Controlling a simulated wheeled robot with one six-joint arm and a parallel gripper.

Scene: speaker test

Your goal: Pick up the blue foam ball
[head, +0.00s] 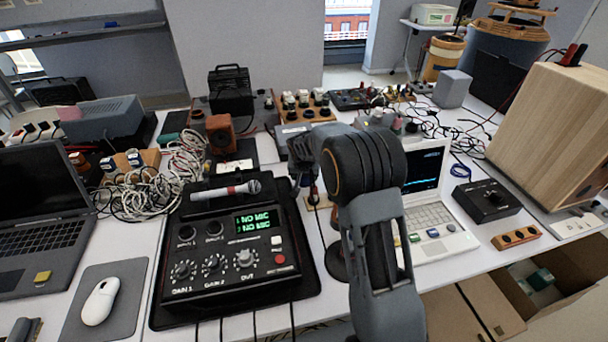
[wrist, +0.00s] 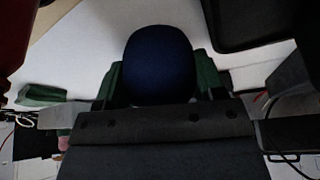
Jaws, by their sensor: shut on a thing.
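The blue foam ball (wrist: 158,58) shows large and dark blue in the middle of the wrist view. My gripper (wrist: 160,78) is shut on it, with one dark green finger on each side. The lower part of the ball is hidden behind the gripper body. In the head view my arm covers the gripper's place, and I cannot make out the ball there. A pale surface shows behind the ball in the wrist view; the gap between them cannot be told.
A black mixer box (head: 228,262) with a microphone (head: 226,190) stands left of my arm. A white laptop (head: 437,220) stands to the right. Cables (head: 150,190) lie tangled behind the mouse (head: 101,301). A wooden speaker (head: 555,130) stands far right.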

